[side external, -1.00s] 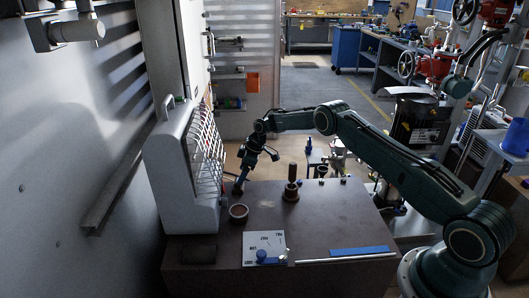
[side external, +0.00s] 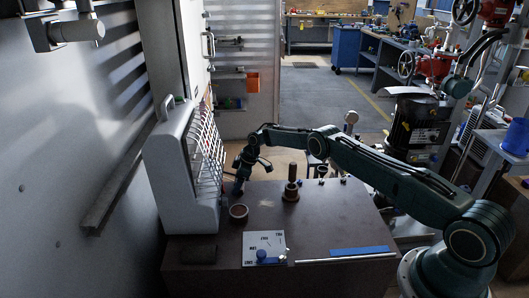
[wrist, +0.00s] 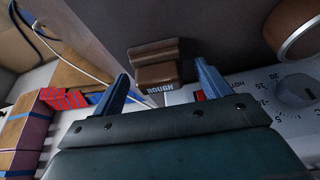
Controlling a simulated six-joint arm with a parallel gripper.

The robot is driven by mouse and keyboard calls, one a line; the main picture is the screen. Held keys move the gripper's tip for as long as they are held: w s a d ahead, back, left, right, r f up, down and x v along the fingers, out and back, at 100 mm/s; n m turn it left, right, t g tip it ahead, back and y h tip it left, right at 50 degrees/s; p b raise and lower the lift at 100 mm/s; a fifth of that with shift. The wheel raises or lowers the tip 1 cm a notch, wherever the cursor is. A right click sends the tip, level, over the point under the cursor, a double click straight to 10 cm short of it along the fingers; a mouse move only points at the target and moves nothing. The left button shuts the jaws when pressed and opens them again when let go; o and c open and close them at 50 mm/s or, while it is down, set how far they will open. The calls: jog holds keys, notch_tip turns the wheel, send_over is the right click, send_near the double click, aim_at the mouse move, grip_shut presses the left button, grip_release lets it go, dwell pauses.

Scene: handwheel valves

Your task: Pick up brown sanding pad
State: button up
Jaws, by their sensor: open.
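The brown sanding pad (wrist: 156,72), a small block marked "ROUGH", shows in the upper middle of the wrist view. My gripper (wrist: 162,72) is open, with one blue finger to the left of the pad and one to the right in that view. The pad appears beyond the fingertips, and I see no contact. In the side view my gripper (side external: 238,190) is low beside the grey upright cabinet, at the far left of the brown table. I cannot make out the pad for certain there.
A brown ring (side external: 238,212) stands close to my gripper. The grey cabinet (side external: 180,170) stands at the left. A brown cylinder (side external: 291,185), a white card (side external: 264,248) and a blue strip (side external: 359,251) are on the table (side external: 330,212). A dial (wrist: 295,90) shows at right in the wrist view.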

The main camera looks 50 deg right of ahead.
jog(key=shift+c, duration=0.5)
jog(key=c, duration=1)
jog(key=shift+r, duration=0.15)
jog(key=shift+r, duration=4.9)
jog(key=o, duration=0.3)
jog(key=shift+c, duration=0.9)
